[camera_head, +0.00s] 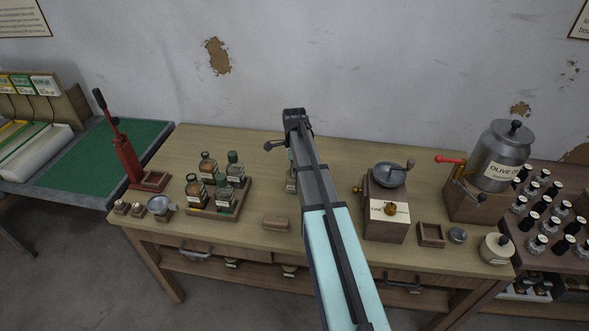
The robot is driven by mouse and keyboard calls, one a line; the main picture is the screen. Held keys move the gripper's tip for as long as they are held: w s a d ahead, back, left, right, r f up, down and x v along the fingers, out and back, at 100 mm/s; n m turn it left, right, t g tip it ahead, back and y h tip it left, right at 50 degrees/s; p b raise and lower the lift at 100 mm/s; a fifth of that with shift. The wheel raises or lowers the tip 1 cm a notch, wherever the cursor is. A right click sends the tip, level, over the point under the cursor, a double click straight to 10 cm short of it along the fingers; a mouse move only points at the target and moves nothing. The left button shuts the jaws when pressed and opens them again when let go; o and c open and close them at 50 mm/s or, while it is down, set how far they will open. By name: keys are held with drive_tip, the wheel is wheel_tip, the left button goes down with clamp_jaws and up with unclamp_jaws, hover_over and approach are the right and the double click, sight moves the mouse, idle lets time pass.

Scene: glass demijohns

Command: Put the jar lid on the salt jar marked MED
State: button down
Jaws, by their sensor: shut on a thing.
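My gripper (292,122) is at the end of my raised arm, above the back middle of the wooden table. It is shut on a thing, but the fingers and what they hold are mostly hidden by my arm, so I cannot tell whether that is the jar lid. A labelled glass container (290,183) stands on the table below, largely hidden behind my arm. Its label is too small to read. A pale round jar (496,250) with a dark knob stands at the front right. I cannot make out the mark MED anywhere.
A bottle rack (225,215), wooden block (276,223) and metal cup (161,207) are left of my arm. A grinder (386,220), wooden box (431,235) and olive oil can (500,157) are right. A red press (127,160) stands left. The table's back left is clear.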

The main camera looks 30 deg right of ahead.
idle(0.3)
drive_tip(key=c, duration=0.9)
unclamp_jaws()
drive_tip(key=shift+o, duration=0.2)
drive_tip(key=o, duration=0.3)
drive_tip(key=shift+r+p, duration=1.95)
drive_tip(key=shift+r, duration=1.55)
